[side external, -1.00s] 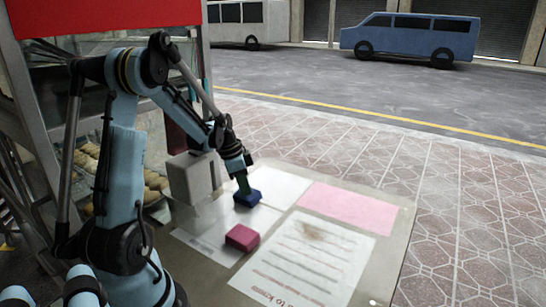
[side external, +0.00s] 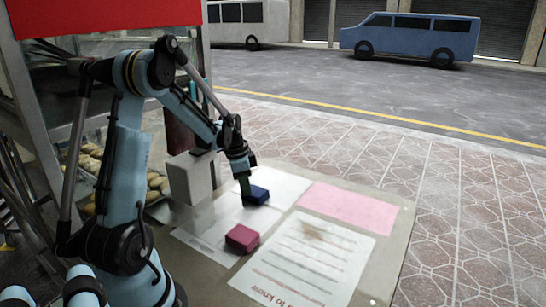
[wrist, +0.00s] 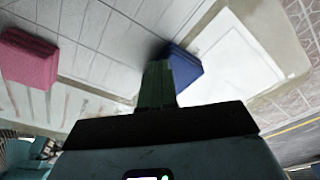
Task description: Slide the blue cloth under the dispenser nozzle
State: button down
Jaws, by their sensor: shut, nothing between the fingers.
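The blue cloth (side external: 259,194) is a small folded dark-blue block lying on a white sheet on the table. It also shows in the wrist view (wrist: 182,66), just beyond and to the right of the fingertips. My gripper (side external: 245,188) points down at the cloth's left side, its green fingers shut and empty. In the wrist view the fingers (wrist: 158,68) seem to touch or nearly touch the cloth's near left edge. A pale grey box (side external: 190,178) stands left of my gripper and may be the dispenser; no nozzle can be made out.
A crimson folded block (side external: 242,238) lies nearer the front; it shows at the left in the wrist view (wrist: 28,58). A pink sheet (side external: 348,207) and a printed paper (side external: 305,262) lie flat to the right. The table's right part is clear of standing objects.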

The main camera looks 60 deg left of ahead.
jog(key=w+d, duration=0.2)
jog(key=w, duration=0.4)
jog(key=w+d, duration=0.2)
jog(key=w, duration=0.4)
jog(key=w+d, duration=0.3)
jog(key=w, duration=0.4)
jog(key=shift+w+d+f, duration=0.1)
jog(key=shift+f, duration=0.05)
jog(key=shift+s+a+r, duration=0.25)
jog(key=shift+s+r, duration=0.35)
jog(key=shift+r, duration=0.2)
jog(key=s+a, duration=0.1)
jog(key=s, duration=0.2)
jog(key=s+a, duration=0.1)
jog(key=s, duration=0.3)
jog(key=s+a, duration=0.2)
jog(key=s, duration=0.2)
jog(key=s+d+r+n+t+y, duration=0.1)
jog(key=s+d+r+t, duration=0.15)
jog(key=d+r, duration=0.7)
jog(key=s+d+r+n+t, duration=0.1)
jog(key=s+d+r, duration=0.3)
jog(key=d+r, duration=0.55)
jog(key=s+d+f+n+t, duration=0.1)
jog(key=s+d+f, duration=0.3)
jog(key=f, duration=0.5)
jog(key=shift+s+d+n+t, duration=0.15)
jog(key=shift+d+n+t, duration=0.05)
jog(key=shift+n+t, duration=0.25)
